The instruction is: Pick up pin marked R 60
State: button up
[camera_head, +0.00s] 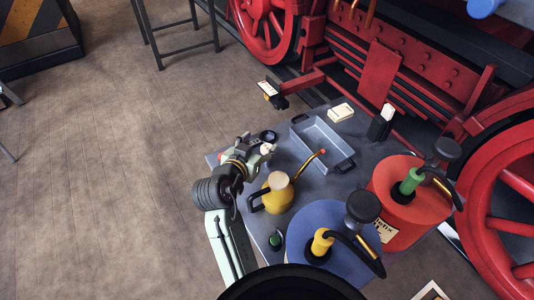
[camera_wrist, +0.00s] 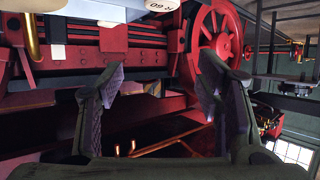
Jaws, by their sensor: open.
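A pale tag marked R 60 (camera_wrist: 162,5) shows at the top edge of the wrist view, partly cut off. The pin's body cannot be made out there. In the head view a small dark piece with a pale label (camera_head: 268,89) sits at the end of a red bar; its marking is too small to read. My gripper (camera_head: 264,152) is over the left edge of the grey table (camera_head: 228,160). In the wrist view my gripper (camera_wrist: 158,82) has its two fingers wide apart with nothing between them. The tag is beyond the fingertips, not touching them.
A yellow oil can (camera_head: 278,194) stands close to my gripper. A grey tray (camera_head: 322,143), a red can (camera_head: 395,190) and a blue can (camera_head: 330,225) take up much of the table. The red locomotive (camera_head: 400,70) stands behind. Open floor (camera_head: 110,170) lies left.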

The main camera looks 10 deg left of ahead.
send_near(267, 149)
jog(key=x, duration=0.3)
jog(key=shift+x, duration=0.95)
jog(key=shift+p+x, duration=0.7)
jog(key=shift+x, duration=2.15)
jog(key=shift+c, duration=0.5)
grip_shut()
